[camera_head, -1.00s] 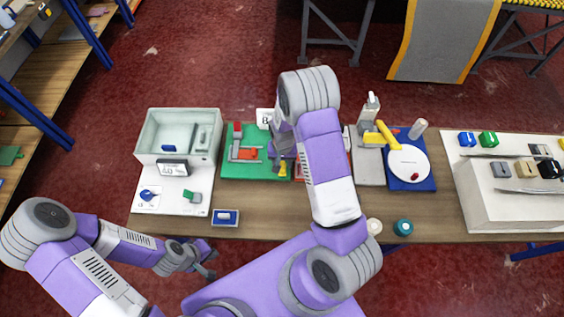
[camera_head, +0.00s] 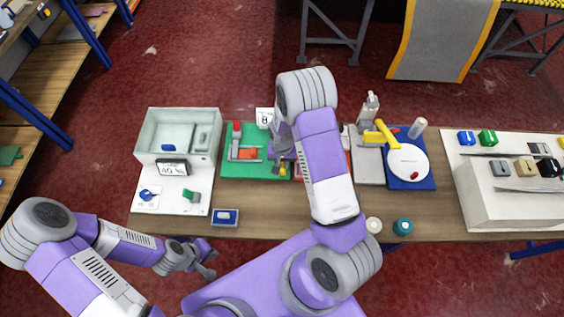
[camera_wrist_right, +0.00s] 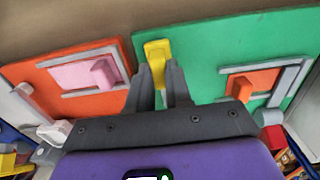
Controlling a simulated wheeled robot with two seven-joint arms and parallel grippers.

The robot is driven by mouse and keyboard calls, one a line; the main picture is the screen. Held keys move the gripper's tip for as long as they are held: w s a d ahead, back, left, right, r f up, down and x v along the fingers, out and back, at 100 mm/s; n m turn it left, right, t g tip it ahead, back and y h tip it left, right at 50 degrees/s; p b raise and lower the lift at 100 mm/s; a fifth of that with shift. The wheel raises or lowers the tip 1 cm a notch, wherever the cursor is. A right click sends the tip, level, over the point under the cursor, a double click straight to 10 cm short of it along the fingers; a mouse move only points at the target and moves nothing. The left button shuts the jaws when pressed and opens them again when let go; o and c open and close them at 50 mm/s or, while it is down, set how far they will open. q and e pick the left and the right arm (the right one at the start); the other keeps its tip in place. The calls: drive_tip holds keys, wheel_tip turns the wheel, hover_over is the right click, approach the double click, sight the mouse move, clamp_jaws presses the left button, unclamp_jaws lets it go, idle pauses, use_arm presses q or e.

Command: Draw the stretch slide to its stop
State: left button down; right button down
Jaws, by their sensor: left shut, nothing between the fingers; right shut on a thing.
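A yellow piece (camera_wrist_right: 157,50) stands at the edge of the green board (camera_wrist_right: 210,55), beside the orange-red board (camera_wrist_right: 50,80). My right gripper (camera_wrist_right: 162,78) is shut on it; in the head view the yellow piece (camera_head: 282,171) shows just below this gripper (camera_head: 284,160). An orange block (camera_wrist_right: 256,83) sits between grey rails on the green board, and a pink block (camera_wrist_right: 95,73) sits between rails on the orange-red board. None is labelled as the stretch slide. My left gripper (camera_head: 209,263) is shut and empty, in front of the table.
A grey-green bin (camera_head: 148,137) is at the left of the table. A blue board (camera_head: 427,180) with a white disc (camera_head: 408,162) lies to the right of my right arm. A white stand (camera_head: 500,207) is at far right. My right arm hides much of the orange-red board.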

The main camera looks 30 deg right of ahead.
drive_tip(key=shift+s+d+b, duration=0.25)
drive_tip(key=shift+d+b, duration=0.1)
drive_tip(key=shift+d, duration=0.1)
drive_tip(key=c, duration=1)
unclamp_jaws()
drive_tip(key=shift+s+d, duration=0.1)
drive_tip(key=shift+c, duration=0.2)
drive_tip(key=shift+r, duration=0.35)
wheel_tip(320, 180, up, 7)
drive_tip(key=shift+f, duration=0.1)
